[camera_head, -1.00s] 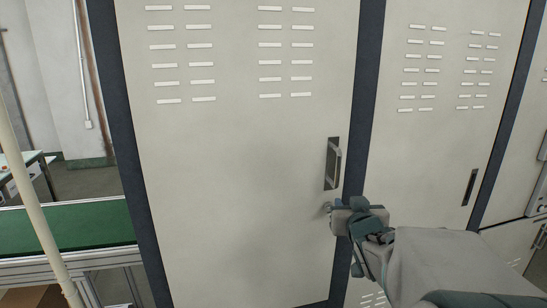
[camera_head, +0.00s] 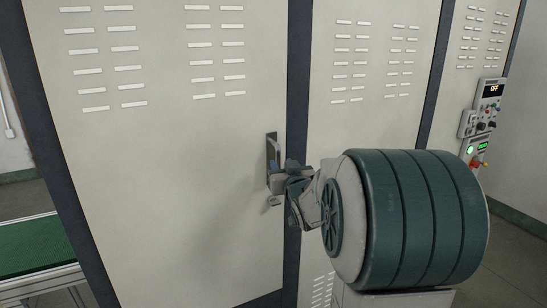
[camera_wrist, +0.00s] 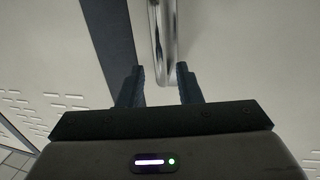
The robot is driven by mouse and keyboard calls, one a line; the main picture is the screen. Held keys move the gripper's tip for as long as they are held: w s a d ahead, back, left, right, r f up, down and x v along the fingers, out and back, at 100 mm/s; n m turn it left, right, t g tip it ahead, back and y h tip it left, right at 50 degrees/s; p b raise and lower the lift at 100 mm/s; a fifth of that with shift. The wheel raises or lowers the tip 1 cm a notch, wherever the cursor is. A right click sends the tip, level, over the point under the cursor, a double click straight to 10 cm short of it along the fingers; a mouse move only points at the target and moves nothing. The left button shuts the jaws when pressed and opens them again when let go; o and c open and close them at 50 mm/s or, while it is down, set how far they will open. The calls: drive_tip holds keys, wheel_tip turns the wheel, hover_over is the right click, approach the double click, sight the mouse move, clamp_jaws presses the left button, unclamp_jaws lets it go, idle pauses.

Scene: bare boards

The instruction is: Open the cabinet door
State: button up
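The cabinet door (camera_head: 170,150) is a pale grey panel with rows of vent slots, set in a dark frame, and it looks closed. Its handle (camera_head: 273,150) is a vertical metal bar in a dark recess near the door's right edge. The handle also shows in the wrist view (camera_wrist: 163,40), running down toward the gap between my fingers. My gripper (camera_head: 275,176) is at the lower end of the handle. In the wrist view my gripper (camera_wrist: 160,80) has its two dark fingers apart, with the handle's end between or just beyond the tips. No contact is clear.
A second vented door (camera_head: 365,120) stands to the right of the dark frame post (camera_head: 298,80). A control panel (camera_head: 483,120) with a lit display is at the far right. A green-topped conveyor or bench (camera_head: 35,245) is at the lower left.

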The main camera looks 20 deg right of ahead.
sight(279, 160)
drive_tip(key=shift+w+d+p, duration=0.2)
drive_tip(key=shift+w+p, duration=0.05)
drive_tip(key=shift+w, duration=0.95)
drive_tip(key=shift+w+d+p, duration=0.2)
drive_tip(key=shift+w+p, duration=0.05)
drive_tip(key=shift+w, duration=0.95)
clamp_jaws()
